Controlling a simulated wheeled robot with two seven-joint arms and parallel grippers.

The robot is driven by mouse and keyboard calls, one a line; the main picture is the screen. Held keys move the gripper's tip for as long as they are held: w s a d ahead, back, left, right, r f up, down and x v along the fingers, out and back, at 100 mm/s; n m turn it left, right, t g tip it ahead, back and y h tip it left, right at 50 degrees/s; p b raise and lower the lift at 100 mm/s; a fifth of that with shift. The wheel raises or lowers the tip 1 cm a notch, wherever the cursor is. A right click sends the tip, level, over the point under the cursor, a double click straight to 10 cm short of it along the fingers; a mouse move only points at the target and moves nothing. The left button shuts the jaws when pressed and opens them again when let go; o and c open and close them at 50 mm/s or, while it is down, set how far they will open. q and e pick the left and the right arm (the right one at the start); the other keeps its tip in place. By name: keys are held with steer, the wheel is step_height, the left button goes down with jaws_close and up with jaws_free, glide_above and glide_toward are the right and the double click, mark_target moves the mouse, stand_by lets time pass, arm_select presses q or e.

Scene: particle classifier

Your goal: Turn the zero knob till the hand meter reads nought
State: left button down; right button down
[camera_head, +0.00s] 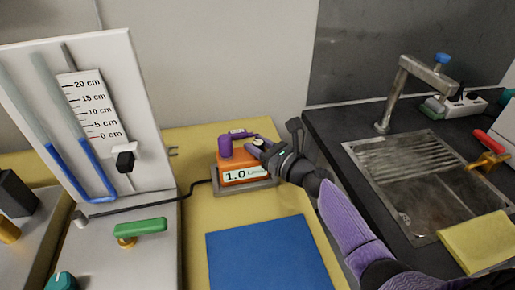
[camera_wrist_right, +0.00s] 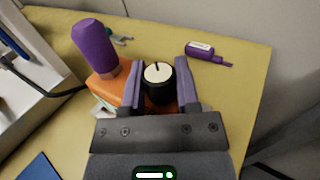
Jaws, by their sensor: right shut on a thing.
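The hand meter (camera_head: 230,165) is an orange box on a grey base on the yellow table. Its front display reads 1.0, with a small unit too fine to read. A purple upright part (camera_wrist_right: 90,45) stands at its left side. The zero knob (camera_wrist_right: 159,82) is black with a cream top and a dark pointer line, which points nearly straight up in the right wrist view. My right gripper (camera_wrist_right: 162,75) is shut on the knob, a finger on each side. In the head view this gripper (camera_head: 262,150) partly covers the meter's right side.
A purple bottle (camera_wrist_right: 203,50) with a white label lies behind the meter. A dark cable runs left from the meter to a white manometer board (camera_head: 140,110) with blue liquid. A blue mat (camera_head: 265,255) lies in front. A sink (camera_head: 420,180) is on the dark counter at right.

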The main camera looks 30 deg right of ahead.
steer(key=n+y+b, duration=0.1)
steer(key=n+g+y, duration=0.1)
steer(key=g+y+b, duration=0.1)
steer(key=y, duration=0.1)
steer(key=shift+f+n+b, duration=0.25)
steer(key=shift+n+b, duration=0.05)
steer(key=shift+n, duration=0.1)
arm_select(q)
steer(key=shift+g, duration=0.4)
steer(key=shift+s+a+f+b, duration=0.15)
steer(key=shift+s+f+b, duration=0.15)
steer(key=shift+f, duration=0.45)
steer(key=shift+s+a+f+b, duration=0.1)
steer(key=shift+s+f+b, duration=0.15)
steer(key=shift+f, duration=0.55)
steer(key=shift+s+a+f+b, duration=0.15)
steer(key=shift+s+f+b, duration=0.15)
steer(key=shift+f, duration=0.45)
arm_select(e)
steer(key=shift+r+n+g+y, duration=0.15)
steer(key=shift+n+g+y, duration=0.7)
steer(key=shift+y, duration=0.25)
arm_select(q)
steer(key=shift+d, duration=0.15)
arm_select(e)
steer(key=shift+r, duration=0.1)
steer(key=shift+c, duration=1.7)
jaws_free()
